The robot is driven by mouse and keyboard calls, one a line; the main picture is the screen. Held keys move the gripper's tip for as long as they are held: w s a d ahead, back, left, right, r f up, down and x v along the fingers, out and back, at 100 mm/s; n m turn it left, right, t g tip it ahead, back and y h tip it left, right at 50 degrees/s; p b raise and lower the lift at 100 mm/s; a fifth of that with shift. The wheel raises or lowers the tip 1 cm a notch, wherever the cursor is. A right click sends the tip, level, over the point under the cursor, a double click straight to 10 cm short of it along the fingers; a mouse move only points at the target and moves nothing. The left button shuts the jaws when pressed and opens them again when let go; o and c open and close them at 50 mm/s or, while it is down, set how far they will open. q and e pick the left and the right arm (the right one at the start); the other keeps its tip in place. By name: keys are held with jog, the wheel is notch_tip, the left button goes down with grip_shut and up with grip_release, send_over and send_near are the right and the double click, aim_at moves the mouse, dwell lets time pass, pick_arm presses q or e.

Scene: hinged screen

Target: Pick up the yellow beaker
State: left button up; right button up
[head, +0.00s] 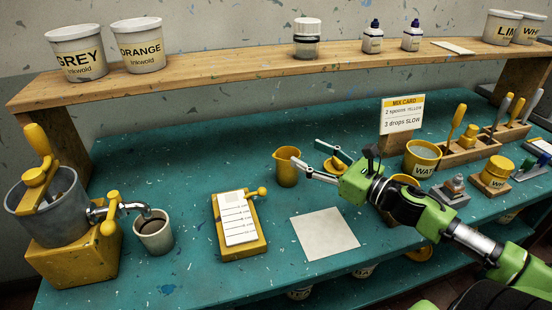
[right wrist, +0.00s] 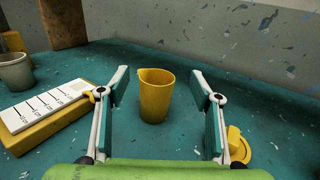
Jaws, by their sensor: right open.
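The yellow beaker (head: 286,173) stands upright on the teal bench, left of my right gripper (head: 299,149) in the head view. In the right wrist view the beaker (right wrist: 155,98) shows between the two spread fingers, a little nearer the left one, with clear space on both sides. Its pouring lip is at the upper left of its rim. My right gripper is open and empty, pointing at the beaker; I cannot tell whether the tips reach past its near side. My left gripper is not in view.
A yellow block with a white scale card (head: 240,219) lies left of the beaker. A white sheet (head: 324,234) lies in front. A mix card (head: 402,115) stands behind right, near a yellow WAT tub (head: 422,158). A wooden shelf (head: 250,66) spans the back.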

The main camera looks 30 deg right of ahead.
aim_at(292, 169)
jog(key=f, duration=0.6)
jog(key=shift+s+f+b, duration=0.1)
jog(key=shift+s+b, duration=0.2)
jog(key=shift+f, duration=0.85)
jog(key=x, duration=0.2)
jog(key=shift+w+a+r, duration=0.1)
jog(key=shift+w, duration=0.5)
jog(key=shift+w+a+r, duration=0.1)
jog(key=shift+w+r, duration=0.05)
jog(key=shift+w, duration=0.1)
jog(key=p+x, duration=0.1)
jog(key=x, duration=0.2)
jog(key=shift+w+a, duration=0.2)
jog(key=shift+w, duration=0.25)
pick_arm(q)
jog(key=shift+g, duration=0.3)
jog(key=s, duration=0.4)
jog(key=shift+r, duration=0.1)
